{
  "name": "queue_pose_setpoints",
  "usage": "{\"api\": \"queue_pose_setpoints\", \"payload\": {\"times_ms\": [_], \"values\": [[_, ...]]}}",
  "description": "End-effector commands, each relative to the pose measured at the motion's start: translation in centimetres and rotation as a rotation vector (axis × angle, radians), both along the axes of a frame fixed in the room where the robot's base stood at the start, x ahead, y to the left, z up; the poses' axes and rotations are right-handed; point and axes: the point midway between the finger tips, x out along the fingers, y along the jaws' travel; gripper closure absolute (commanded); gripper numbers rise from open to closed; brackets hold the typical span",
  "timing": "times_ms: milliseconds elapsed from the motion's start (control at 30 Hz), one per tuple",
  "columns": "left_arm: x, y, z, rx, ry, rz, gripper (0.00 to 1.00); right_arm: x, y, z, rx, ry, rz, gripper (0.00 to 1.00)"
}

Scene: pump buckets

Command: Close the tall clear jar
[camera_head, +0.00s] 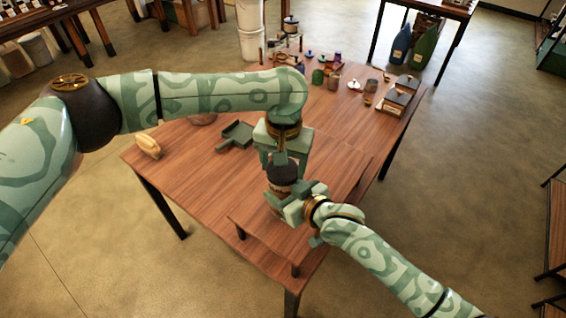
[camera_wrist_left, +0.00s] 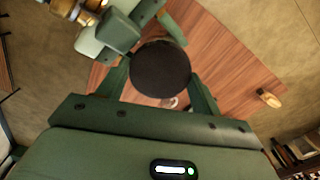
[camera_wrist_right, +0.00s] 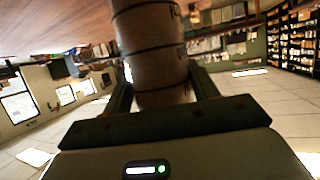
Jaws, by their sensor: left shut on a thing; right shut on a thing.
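The tall jar (camera_head: 281,190) stands upright near the front right of the wooden table, with a dark top and a paler lower body, partly hidden by my grippers. My right gripper (camera_head: 290,207) is shut around its body from the right. In the right wrist view the jar's body (camera_wrist_right: 150,45) shows as a see-through cylinder with dark lines around it. My left gripper (camera_head: 281,160) points down over the jar and is shut on a dark round lid (camera_wrist_left: 160,69). The lid is at the jar's mouth; I cannot tell whether it is seated.
The jar is at a low raised wooden board (camera_head: 258,228) on the table. A green pan-shaped tool (camera_head: 236,136) and a yellowish loaf-like thing (camera_head: 148,146) lie to the left. Several small jars and cups stand at the far end, with dark-lidded boxes (camera_head: 398,97) at the far right.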

Motion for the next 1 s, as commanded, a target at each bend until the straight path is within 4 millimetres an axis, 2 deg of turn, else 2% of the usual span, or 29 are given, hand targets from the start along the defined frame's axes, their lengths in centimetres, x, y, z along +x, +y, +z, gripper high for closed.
{"api": "queue_pose_setpoints", "payload": {"times_ms": [67, 100, 167, 467, 567, 800, 1000], "values": [[0.0, 0.0, 0.0, 0.0, -0.001, 0.002, 0.62, 0.0, 0.1, 0.1, 0.003, -0.003, 0.001, 1.0], [0.0, 0.0, 0.1, 0.0, -0.001, 0.002, 0.26, 0.0, 0.1, 0.1, 0.003, -0.003, 0.001, 1.0], [0.0, 0.0, 0.0, 0.0, -0.001, 0.003, 0.13, 0.0, 0.1, 0.1, 0.004, -0.002, 0.001, 1.0], [0.0, 0.0, 0.2, 0.0, -0.001, 0.004, 0.13, 0.0, 0.1, 0.1, 0.004, -0.002, 0.001, 1.0], [0.1, 0.0, 0.8, 0.0, -0.002, 0.003, 0.13, 0.0, 0.0, 0.1, 0.003, -0.003, 0.0, 1.0], [0.1, 0.0, 3.9, 0.0, -0.003, 0.003, 0.13, 0.0, 0.0, 0.2, 0.003, -0.003, 0.0, 1.0], [0.0, 0.0, 4.5, 0.0, 0.0, 0.004, 0.13, 0.0, 0.0, 0.2, 0.003, -0.003, 0.0, 1.0]]}}
